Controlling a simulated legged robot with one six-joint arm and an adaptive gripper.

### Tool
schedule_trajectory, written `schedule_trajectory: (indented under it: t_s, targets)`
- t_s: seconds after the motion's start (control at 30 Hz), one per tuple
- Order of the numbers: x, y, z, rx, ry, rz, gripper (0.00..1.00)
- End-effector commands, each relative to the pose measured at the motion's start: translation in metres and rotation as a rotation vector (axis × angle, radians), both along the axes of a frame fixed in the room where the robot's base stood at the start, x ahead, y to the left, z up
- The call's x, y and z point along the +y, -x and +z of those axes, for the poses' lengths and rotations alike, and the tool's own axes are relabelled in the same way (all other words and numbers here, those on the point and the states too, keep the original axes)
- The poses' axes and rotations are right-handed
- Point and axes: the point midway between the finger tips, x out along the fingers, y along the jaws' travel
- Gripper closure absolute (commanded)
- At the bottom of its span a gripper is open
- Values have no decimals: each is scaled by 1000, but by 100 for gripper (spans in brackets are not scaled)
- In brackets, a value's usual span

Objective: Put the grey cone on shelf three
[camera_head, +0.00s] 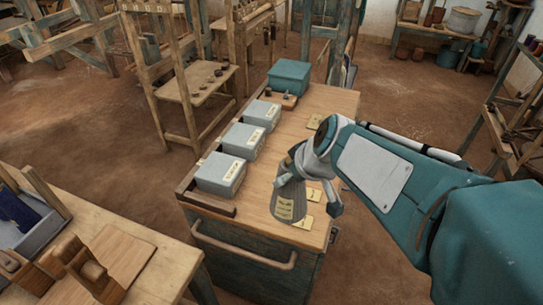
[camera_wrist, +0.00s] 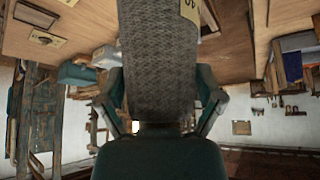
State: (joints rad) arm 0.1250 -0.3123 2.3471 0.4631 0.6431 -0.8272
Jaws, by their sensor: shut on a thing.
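The grey cone (camera_head: 288,202) has a textured grey surface and a yellow label. My gripper (camera_head: 308,182) is shut on it over the near right part of the wooden cabinet top (camera_head: 305,118). In the wrist view the grey cone (camera_wrist: 160,65) fills the middle between the two fingers of my gripper (camera_wrist: 162,105), with the yellow label at its upper right. In the head view the cone's wide end points down; I cannot tell whether it touches the top. My gripper hides its upper part. I cannot tell which place is shelf three.
Three grey-white boxes (camera_head: 221,173) with labels line the cabinet's left side. A teal box (camera_head: 289,77) stands at the back. Several yellow cards (camera_head: 304,222) lie on the top. A wooden rack (camera_head: 195,85) stands behind left, a bench (camera_head: 150,250) at front left.

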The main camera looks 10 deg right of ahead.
Motion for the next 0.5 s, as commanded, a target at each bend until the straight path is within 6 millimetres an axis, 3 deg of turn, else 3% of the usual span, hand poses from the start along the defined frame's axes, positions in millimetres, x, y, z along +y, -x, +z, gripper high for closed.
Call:
schedule_trajectory:
  t_s: [0.5]
  targets:
    - [-1,-81,-37,3,5,0,75]
